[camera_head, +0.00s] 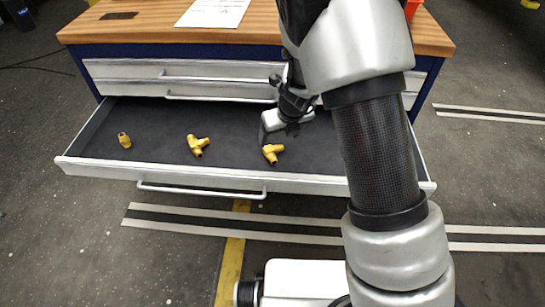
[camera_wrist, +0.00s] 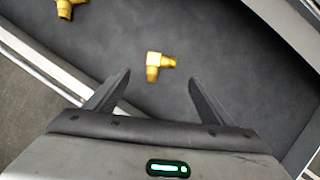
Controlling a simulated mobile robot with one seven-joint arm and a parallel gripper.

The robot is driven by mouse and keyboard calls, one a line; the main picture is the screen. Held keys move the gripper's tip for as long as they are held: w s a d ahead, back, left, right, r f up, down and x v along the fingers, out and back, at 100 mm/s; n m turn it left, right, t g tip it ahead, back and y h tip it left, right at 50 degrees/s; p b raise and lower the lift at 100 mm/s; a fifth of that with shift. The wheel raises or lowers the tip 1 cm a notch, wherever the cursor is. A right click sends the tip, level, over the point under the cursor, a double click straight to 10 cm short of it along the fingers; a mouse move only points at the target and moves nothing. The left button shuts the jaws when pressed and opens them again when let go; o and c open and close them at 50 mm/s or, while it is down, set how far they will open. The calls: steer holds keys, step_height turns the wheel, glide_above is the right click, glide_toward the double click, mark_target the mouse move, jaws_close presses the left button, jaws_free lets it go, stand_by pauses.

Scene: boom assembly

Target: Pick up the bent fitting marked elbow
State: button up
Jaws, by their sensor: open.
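A yellow brass bent fitting (camera_head: 272,152) lies on the dark floor of the open drawer, near its front wall. In the wrist view this L-shaped fitting (camera_wrist: 155,62) lies ahead of my gripper (camera_wrist: 159,78), in line with the gap between its two fingers. My gripper is open and empty, apart from the fitting. In the head view my gripper (camera_head: 264,134) is low over the drawer beside the fitting, partly hidden by my arm. No marking can be read on the fitting.
A branched brass fitting (camera_head: 198,145) and a small straight one (camera_head: 124,140) lie farther left in the open drawer (camera_head: 190,178). Drawer walls bound the space. A paper sheet (camera_head: 213,12) lies on the wooden bench top (camera_head: 150,30). The drawer floor between the fittings is clear.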

steer(key=b, duration=0.1)
glide_above(274, 149)
steer(key=s+d, duration=0.1)
steer(key=s, duration=0.1)
step_height(274, 149, down, 4)
steer(key=shift+s+f, duration=0.15)
steer(key=shift+f, duration=0.05)
steer(key=b+x, duration=0.3)
steer(key=x, duration=0.2)
steer(key=shift+d+f, duration=0.15)
steer(key=c, duration=1.3)
